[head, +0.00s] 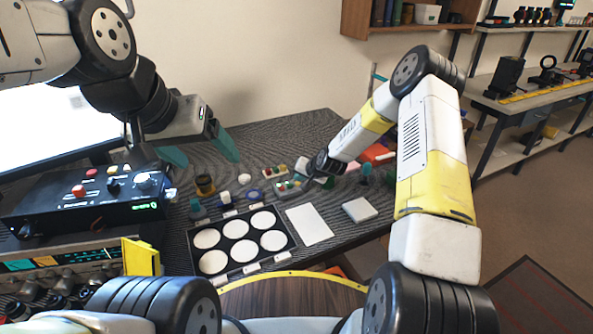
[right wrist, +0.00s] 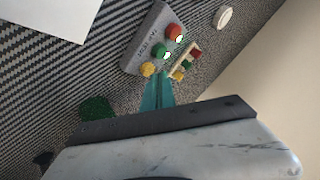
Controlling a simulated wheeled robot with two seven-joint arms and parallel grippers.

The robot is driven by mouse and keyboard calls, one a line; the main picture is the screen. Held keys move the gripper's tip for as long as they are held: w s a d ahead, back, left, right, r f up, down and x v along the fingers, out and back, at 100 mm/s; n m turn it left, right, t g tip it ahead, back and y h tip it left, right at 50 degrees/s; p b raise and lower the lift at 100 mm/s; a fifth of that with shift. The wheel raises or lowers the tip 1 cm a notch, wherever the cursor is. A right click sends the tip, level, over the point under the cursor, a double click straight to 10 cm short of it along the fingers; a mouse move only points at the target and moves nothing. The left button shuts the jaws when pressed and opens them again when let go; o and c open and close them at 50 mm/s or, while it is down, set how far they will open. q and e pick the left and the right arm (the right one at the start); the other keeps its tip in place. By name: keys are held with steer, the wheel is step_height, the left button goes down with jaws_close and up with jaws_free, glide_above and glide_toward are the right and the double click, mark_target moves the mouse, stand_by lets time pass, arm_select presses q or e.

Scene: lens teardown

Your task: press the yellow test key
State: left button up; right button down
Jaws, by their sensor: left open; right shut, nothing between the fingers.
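A grey key box (right wrist: 150,36) in the right wrist view bears a red key (right wrist: 175,31), a green key (right wrist: 164,54) and a yellow key (right wrist: 147,69). The yellow key is at the end nearest my gripper. The box also shows in the head view (head: 290,187). My right gripper (right wrist: 159,78) is shut and empty, its teal fingertips beside the yellow key; I cannot tell whether they touch. In the head view the right gripper (head: 305,183) is at the box's right end, partly hidden. My left gripper (head: 208,160) is open and empty, above the mat's left part.
A small cream block (right wrist: 184,65) with red, green and yellow knobs stands close beside the key box. A tray of white discs (head: 240,238), a white sheet (head: 309,225) and a white square block (head: 359,209) lie nearer. A black control box (head: 90,200) stands left.

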mark_target(299, 184)
steer(key=shift+f, duration=0.45)
stand_by(0.6)
stand_by(0.4)
steer(key=shift+r, duration=0.85)
steer(key=shift+r, duration=2.5)
